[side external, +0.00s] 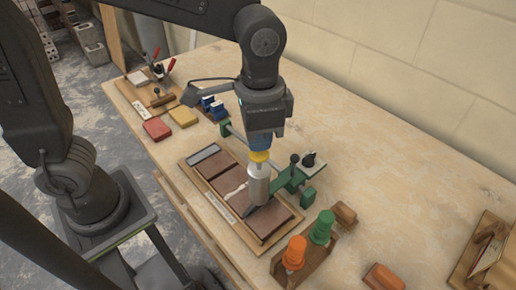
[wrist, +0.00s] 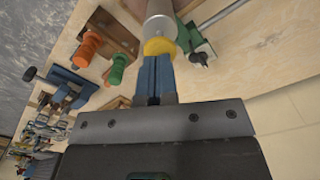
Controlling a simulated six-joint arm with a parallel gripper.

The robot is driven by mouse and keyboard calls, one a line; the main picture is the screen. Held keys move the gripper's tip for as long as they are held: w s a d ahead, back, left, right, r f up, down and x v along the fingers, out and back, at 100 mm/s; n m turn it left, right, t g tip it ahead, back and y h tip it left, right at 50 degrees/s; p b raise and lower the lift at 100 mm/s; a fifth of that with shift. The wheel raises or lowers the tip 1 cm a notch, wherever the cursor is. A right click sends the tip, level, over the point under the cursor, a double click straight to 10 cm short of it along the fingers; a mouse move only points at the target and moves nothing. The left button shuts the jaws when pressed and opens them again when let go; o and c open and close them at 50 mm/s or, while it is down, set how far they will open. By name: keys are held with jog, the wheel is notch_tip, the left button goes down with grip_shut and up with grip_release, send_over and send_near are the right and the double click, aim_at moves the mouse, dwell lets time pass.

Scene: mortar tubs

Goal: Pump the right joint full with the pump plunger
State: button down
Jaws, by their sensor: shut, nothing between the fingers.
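The pump, a silver cylinder (side external: 260,185) with a dark nozzle, stands over the brick panel (side external: 196,158). Its yellow plunger knob (side external: 259,157) is on top; the knob also shows in the wrist view (wrist: 158,46). My gripper (side external: 260,148), with blue fingers, is shut and empty directly above the knob. Its fingertips (wrist: 157,57) appear to touch the knob, though exact contact is hard to tell. The panel has brown bricks; a whitish strip of mortar (side external: 236,191) shows in one joint left of the nozzle. The right joint near the nozzle is largely hidden, so its fill is unclear.
A green holder (side external: 286,180) with a rail stands beside the pump. Orange (side external: 294,253) and green (side external: 322,228) knobbed tools stand in a wooden rack at front right. The table's right rear is clear.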

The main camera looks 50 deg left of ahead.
jog(key=shift+f, duration=0.15)
jog(key=shift+f, duration=1.1)
jog(key=shift+r, duration=1.25)
notch_tip(320, 180, up, 7)
dwell(0.3)
